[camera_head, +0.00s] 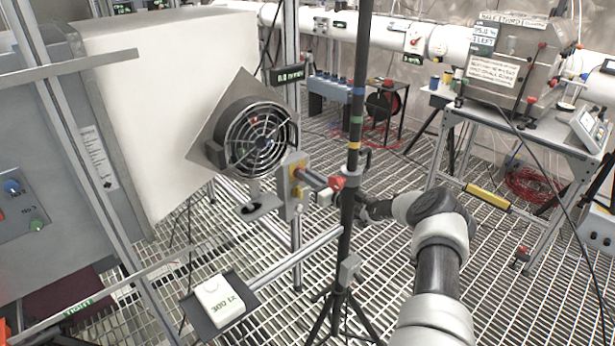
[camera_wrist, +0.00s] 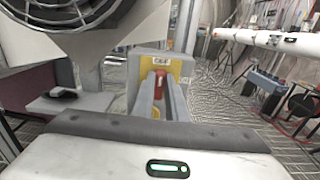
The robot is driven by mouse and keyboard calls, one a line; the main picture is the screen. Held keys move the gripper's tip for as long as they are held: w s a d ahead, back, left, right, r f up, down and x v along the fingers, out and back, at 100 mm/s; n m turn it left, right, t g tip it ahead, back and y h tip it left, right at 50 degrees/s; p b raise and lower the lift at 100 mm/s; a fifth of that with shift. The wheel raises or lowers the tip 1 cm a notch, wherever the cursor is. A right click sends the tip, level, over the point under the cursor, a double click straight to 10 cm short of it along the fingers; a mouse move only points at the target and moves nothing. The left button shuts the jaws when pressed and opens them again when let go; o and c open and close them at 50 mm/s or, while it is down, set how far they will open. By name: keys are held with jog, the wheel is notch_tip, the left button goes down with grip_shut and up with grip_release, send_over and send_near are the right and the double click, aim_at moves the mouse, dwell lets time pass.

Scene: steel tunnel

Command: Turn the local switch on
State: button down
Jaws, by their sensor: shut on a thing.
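The local switch (camera_head: 291,205) is a grey box with a yellow plate, on a post below and right of a round fan. In the wrist view its yellow plate (camera_wrist: 174,66) faces me, with a small label at the top that I cannot read surely. A red switch handle (camera_wrist: 160,82) stands roughly upright in the middle. My gripper (camera_wrist: 161,92) is shut on this handle, with one grey finger on each side. In the head view a dark pole partly hides my wrist, and my fingertips reach the switch's front.
The dark tripod pole (camera_head: 354,120) with coloured bands stands close to my arm. The caged fan (camera_head: 258,140) is just above left of the switch. A white box marked 300 LX (camera_head: 219,299) sits on a low shelf. A bench (camera_head: 505,135) with equipment stands right.

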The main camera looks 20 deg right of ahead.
jog(key=shift+f, duration=0.1)
jog(key=m+b, duration=0.1)
jog(key=m, duration=0.4)
jog(key=m+b, duration=0.2)
jog(key=m, duration=0.4)
jog(key=d+f+m+b, duration=0.1)
jog(key=m, duration=0.5)
jog(key=shift+w+d+b, duration=0.1)
jog(key=shift+w+b, duration=0.1)
jog(key=shift+b, duration=0.2)
jog(key=shift+m, duration=0.5)
jog(key=c, duration=1.8)
grip_release()
jog(key=shift+o, duration=0.2)
jog(key=shift+s, duration=0.1)
